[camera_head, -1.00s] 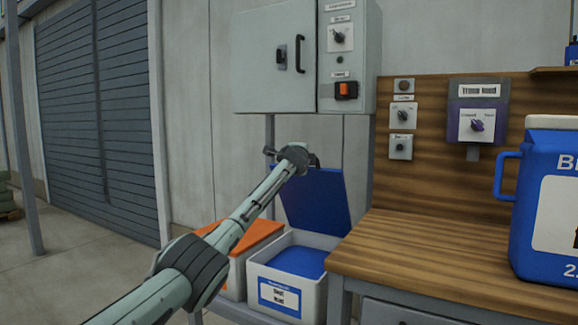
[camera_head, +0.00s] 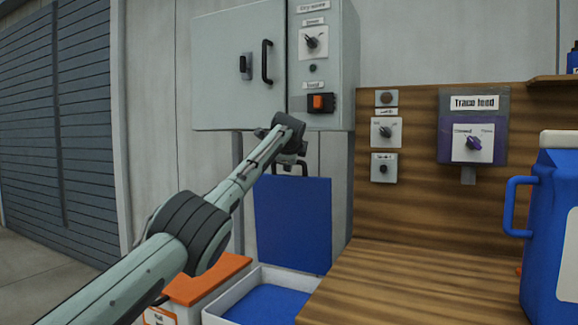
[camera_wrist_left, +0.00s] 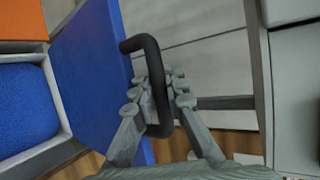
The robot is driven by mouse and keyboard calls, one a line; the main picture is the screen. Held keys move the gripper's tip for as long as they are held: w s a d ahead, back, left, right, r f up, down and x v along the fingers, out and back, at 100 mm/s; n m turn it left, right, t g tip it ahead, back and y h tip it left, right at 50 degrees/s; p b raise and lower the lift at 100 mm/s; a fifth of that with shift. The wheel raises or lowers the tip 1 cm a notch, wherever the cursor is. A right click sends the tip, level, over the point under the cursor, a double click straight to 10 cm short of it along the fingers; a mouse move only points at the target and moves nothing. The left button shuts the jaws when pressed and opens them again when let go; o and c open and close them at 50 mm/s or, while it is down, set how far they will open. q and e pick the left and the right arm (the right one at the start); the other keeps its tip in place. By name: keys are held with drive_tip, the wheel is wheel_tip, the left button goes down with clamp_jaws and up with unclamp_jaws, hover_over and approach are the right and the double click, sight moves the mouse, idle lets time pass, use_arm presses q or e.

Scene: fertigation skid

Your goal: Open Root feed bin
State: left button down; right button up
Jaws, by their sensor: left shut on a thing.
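The Root feed bin (camera_head: 213,311) is a white box with blue contents, low in the head view. Its blue lid (camera_head: 293,222) stands raised, close to upright, at the bin's back. The lid also shows in the left wrist view (camera_wrist_left: 85,75). My left gripper (camera_head: 290,160) is at the lid's top edge. In the left wrist view its fingers (camera_wrist_left: 165,95) are shut on the lid's dark handle (camera_wrist_left: 154,75). The bin's front label is out of the head view. My right gripper is not in view.
An orange-lidded bin (camera_head: 200,280) stands left of the open bin. A wooden bench (camera_head: 420,285) with a blue jug (camera_head: 550,235) is at the right. A grey cabinet (camera_head: 235,65) hangs above the lid, close to my left arm.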

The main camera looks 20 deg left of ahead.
use_arm(q)
drive_tip(key=shift+s+r, duration=0.1)
drive_tip(key=shift+r, duration=0.2)
